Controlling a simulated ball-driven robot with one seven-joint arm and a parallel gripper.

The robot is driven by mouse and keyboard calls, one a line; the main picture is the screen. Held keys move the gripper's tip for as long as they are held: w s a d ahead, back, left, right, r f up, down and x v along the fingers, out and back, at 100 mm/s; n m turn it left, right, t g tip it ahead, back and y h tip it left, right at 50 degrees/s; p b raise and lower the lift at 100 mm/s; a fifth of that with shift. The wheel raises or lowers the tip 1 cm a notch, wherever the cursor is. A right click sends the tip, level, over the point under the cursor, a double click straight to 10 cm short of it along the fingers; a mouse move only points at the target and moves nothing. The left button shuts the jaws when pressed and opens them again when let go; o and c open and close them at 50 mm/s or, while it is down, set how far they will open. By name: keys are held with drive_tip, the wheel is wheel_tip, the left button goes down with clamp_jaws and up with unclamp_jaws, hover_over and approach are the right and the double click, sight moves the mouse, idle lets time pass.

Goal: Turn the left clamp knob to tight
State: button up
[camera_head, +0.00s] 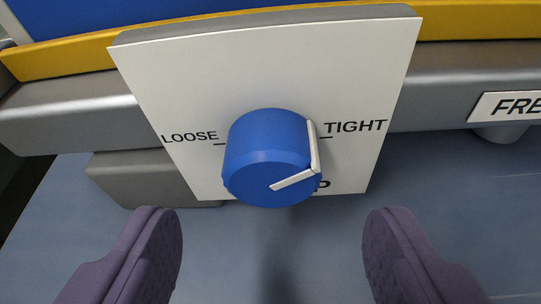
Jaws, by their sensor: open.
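A blue round clamp knob (262,150) stands out from a white label plate (370,75). The plate reads LOOSE on the left and TIGHT on the right, each with a short tick. The knob's white pointer stripe runs along its right side and across its front face. It points right and slightly up, close to the TIGHT tick. Lettering below the knob is mostly hidden by it. My gripper (272,228) is open, its two purple fingers wide apart at the lower left and lower right. Nothing is between the fingertips, and they appear apart from the knob.
A grey rail (70,112) runs behind the plate, with a yellow strip (475,20) and a blue panel above it. A second label (510,105), partly cut off and starting with FRE, is at the right edge. A grey block (140,178) sits below the rail at left.

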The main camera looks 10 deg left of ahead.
sight(270, 190)
drive_tip(key=shift+b+x, duration=0.35)
drive_tip(key=shift+x, duration=1.45)
drive_tip(key=c, duration=1.1)
drive_tip(key=shift+o, duration=0.2)
drive_tip(key=shift+m+y+p, duration=0.8)
drive_tip(key=shift+m+p, duration=0.05)
drive_tip(key=shift+m, duration=0.35)
drive_tip(key=shift+d+m+y+p, duration=0.1)
drive_tip(key=shift+m+y+p, duration=0.45)
drive_tip(key=shift+m, duration=0.25)
